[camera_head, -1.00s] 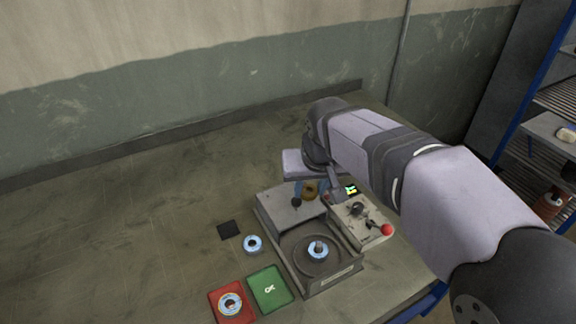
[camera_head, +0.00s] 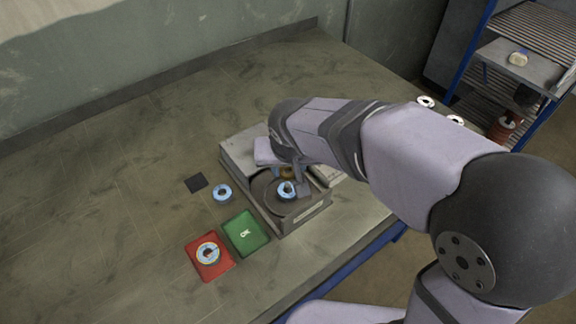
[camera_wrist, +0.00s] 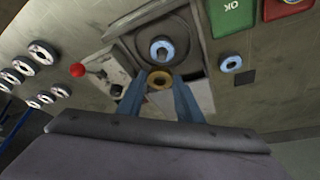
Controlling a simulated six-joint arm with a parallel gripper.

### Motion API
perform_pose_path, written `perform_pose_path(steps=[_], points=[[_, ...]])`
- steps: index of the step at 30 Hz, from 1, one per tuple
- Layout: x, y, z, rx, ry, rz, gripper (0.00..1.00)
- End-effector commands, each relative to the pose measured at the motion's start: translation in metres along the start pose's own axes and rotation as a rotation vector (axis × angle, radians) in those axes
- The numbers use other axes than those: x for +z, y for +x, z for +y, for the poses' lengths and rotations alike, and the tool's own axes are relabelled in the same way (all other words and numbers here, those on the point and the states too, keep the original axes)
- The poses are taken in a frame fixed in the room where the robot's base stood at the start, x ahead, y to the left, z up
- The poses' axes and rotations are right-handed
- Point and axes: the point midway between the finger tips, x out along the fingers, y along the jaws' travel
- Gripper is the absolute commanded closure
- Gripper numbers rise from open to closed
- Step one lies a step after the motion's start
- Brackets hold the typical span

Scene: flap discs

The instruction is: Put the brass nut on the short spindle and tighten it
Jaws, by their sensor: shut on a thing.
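The brass nut (camera_wrist: 159,80) is between the fingertips of my gripper (camera_wrist: 160,84) in the wrist view; my gripper is shut on it. In the head view the nut (camera_head: 288,172) shows only partly, mostly behind the fingers. The short spindle (camera_wrist: 162,50) stands up through a blue-rimmed disc (camera_wrist: 153,46) on the round plate of the grey fixture (camera_wrist: 193,69). The nut is close beside the spindle, on the fixture's block side, and not over it. In the head view my gripper (camera_head: 288,176) partly covers the disc (camera_head: 286,190). The nut's height above the fixture is unclear.
A control box with a red knob (camera_wrist: 78,70) adjoins the fixture. Another blue-rimmed disc (camera_head: 221,192) lies near a black square (camera_head: 196,183). A green OK tray (camera_head: 262,238) and a red tray (camera_head: 190,246) holding a disc lie in front. Table to the left is clear.

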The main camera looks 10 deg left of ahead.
Motion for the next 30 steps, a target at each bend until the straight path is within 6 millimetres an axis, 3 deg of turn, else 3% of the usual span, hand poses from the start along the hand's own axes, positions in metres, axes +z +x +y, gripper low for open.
perform_pose_path(steps=[16,30], points=[[0.012,0.029,0.0,0.0,-0.001,0.0,0.93],[0.013,0.032,0.0,0.0,-0.001,0.0,0.93]])
